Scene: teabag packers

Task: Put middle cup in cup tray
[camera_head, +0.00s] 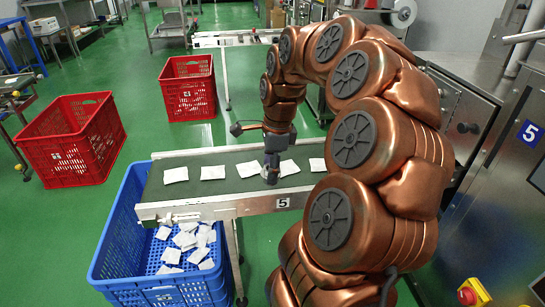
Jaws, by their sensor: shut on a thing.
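No cup or cup tray can be made out; flat white teabag packets lie in a row on the dark conveyor belt (195,188). My gripper (271,176) points down at the belt, low among the packets. It is shut on a white packet, mostly hidden by the fingers. One packet (247,170) lies just left of my gripper and another (290,167) just right of it. More packets lie farther left (175,175) and at the right end (317,165).
A blue crate (112,262) with loose packets stands under the belt's left end. Two red crates (68,150) (187,88) stand on the green floor behind. A steel machine (500,200) marked 5 stands at the right. Open floor (140,60) lies at the back left.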

